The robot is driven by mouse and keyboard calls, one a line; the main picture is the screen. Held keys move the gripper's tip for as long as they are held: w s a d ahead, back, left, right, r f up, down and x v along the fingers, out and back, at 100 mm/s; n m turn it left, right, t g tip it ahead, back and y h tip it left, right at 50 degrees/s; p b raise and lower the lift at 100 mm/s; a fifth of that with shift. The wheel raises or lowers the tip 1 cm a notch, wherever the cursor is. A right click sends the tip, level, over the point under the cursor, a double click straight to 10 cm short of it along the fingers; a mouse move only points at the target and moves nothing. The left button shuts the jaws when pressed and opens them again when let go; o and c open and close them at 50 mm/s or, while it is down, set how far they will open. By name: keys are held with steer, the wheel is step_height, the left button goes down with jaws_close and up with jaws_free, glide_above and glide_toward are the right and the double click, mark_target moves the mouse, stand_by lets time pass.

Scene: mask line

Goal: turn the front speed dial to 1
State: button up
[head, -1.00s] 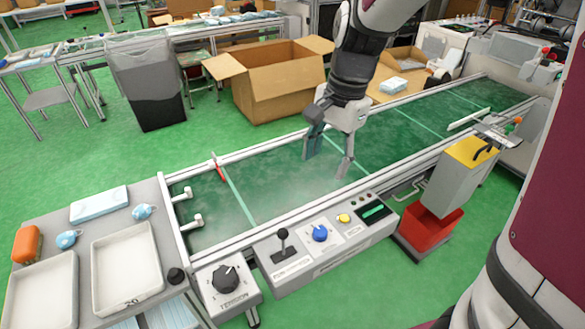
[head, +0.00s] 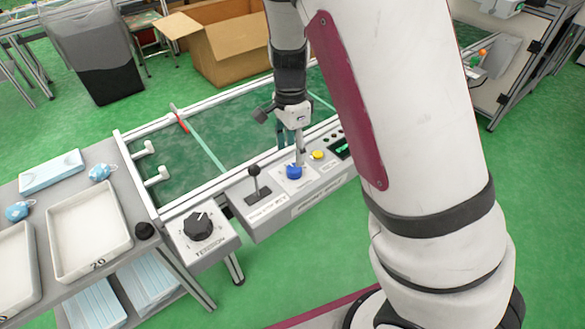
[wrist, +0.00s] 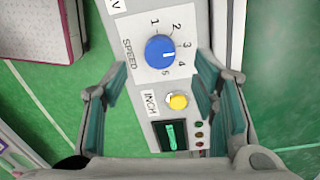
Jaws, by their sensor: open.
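The blue speed dial (head: 294,172) sits on the grey control panel on the front rail of the conveyor. In the wrist view the dial (wrist: 160,52) has the numbers 1 to 5 around it and the word SPEED beside it. Its pale pointer mark faces right, roughly between 3 and 4; the exact setting is hard to tell. My gripper (head: 291,152) is just above and behind the dial, pointing down. In the wrist view my gripper (wrist: 160,80) is open and empty, its fingers spread wide; the dial lies a little beyond the line between the fingertips.
The yellow INCH button (wrist: 178,101) and the small green display (wrist: 172,135) are beside the dial. A black lever (head: 254,182) stands left of it, and the black TENSION knob (head: 198,226) is further left. A white tray (head: 126,243) lies on the side table.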

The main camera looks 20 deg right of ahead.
mark_target(293, 168)
step_height(293, 168, down, 6)
steer(key=shift+s+b, duration=0.15)
steer(key=shift+b, duration=0.85)
steer(key=c, duration=1.2)
